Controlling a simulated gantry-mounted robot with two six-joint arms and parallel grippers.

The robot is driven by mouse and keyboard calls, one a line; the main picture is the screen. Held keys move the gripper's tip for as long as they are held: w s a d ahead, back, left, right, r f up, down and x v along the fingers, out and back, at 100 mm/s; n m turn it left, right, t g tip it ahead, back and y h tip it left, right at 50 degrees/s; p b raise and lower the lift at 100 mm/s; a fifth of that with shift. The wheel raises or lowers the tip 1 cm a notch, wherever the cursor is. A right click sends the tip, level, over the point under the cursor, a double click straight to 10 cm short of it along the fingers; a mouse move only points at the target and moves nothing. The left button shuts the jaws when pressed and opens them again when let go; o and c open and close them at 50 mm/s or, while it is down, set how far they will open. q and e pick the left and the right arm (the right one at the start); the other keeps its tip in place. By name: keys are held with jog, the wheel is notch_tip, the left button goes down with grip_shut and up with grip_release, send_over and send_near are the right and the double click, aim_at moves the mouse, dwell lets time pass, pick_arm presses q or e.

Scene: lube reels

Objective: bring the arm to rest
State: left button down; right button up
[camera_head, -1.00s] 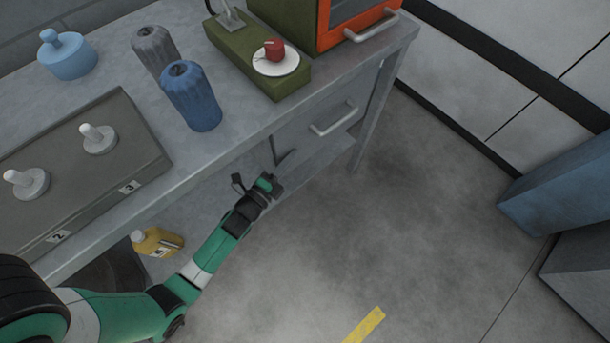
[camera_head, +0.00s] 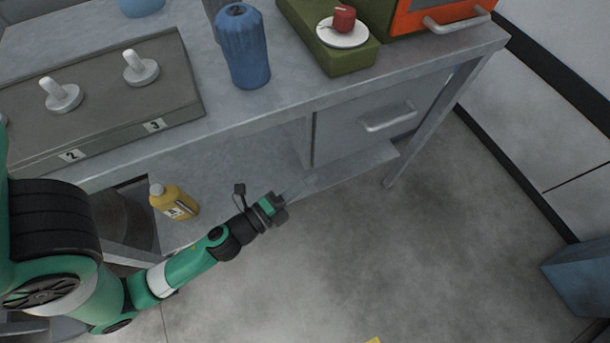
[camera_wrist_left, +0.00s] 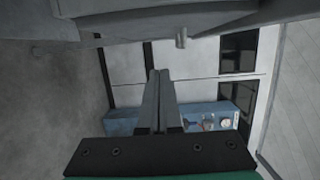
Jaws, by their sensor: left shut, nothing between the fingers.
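My left arm comes in from the lower left in the head view. Its gripper (camera_head: 284,199) is in front of the bench, below the worktop's front edge and near the lower shelf. In the left wrist view the two fingers (camera_wrist_left: 160,100) lie together, shut with nothing between them. My right gripper is in neither view.
The metal bench (camera_head: 290,110) has a drawer handle (camera_head: 390,117) at its front. A yellow bottle (camera_head: 175,202) stands below the worktop, close to my left arm.

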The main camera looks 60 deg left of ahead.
pick_arm(q)
jog(key=shift+s, duration=0.45)
